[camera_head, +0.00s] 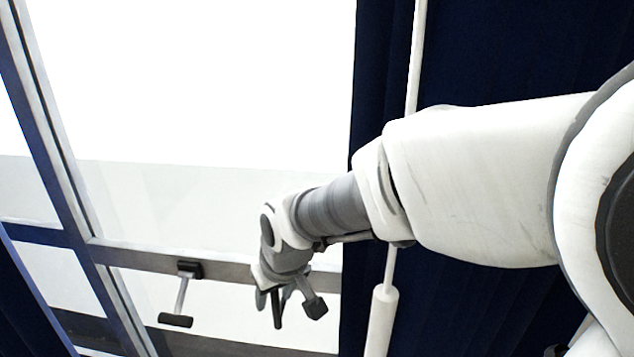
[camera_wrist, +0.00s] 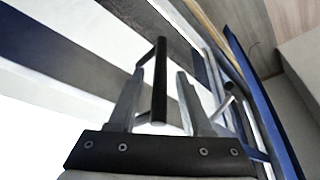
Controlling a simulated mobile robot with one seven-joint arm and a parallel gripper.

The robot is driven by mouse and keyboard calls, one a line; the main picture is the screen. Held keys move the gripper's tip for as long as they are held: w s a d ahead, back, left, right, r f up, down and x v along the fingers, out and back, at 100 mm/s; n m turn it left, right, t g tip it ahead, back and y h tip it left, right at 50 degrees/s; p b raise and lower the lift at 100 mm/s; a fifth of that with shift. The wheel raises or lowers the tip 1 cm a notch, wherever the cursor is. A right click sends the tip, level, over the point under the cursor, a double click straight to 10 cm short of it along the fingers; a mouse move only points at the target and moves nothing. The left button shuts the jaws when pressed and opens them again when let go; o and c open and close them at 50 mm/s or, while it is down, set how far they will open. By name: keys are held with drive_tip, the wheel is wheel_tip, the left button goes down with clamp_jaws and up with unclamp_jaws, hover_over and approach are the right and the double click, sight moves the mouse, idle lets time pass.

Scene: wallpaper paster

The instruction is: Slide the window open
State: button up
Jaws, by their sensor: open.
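The window (camera_head: 200,80) has bright glass panes in a grey frame and fills the left and middle of the head view. My gripper (camera_head: 288,299) is open in front of the pane's lower rail, right of a handle with a dark grip (camera_head: 176,320). In the wrist view, a dark bar handle (camera_wrist: 159,88) stands between the two grey fingers of my gripper (camera_wrist: 160,74). The fingers are apart on either side of it. Whether either finger touches the bar cannot be told. In the head view, my gripper partly hides this spot.
A dark blue curtain (camera_head: 480,300) hangs right of the window, behind my arm. A white rod (camera_head: 382,320) hangs in front of it. Another blue curtain (camera_head: 22,310) edges the lower left. In the wrist view, a second handle (camera_wrist: 222,108) shows beyond the right finger.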

drive_tip(key=shift+x, duration=1.35)
clamp_jaws()
idle(0.5)
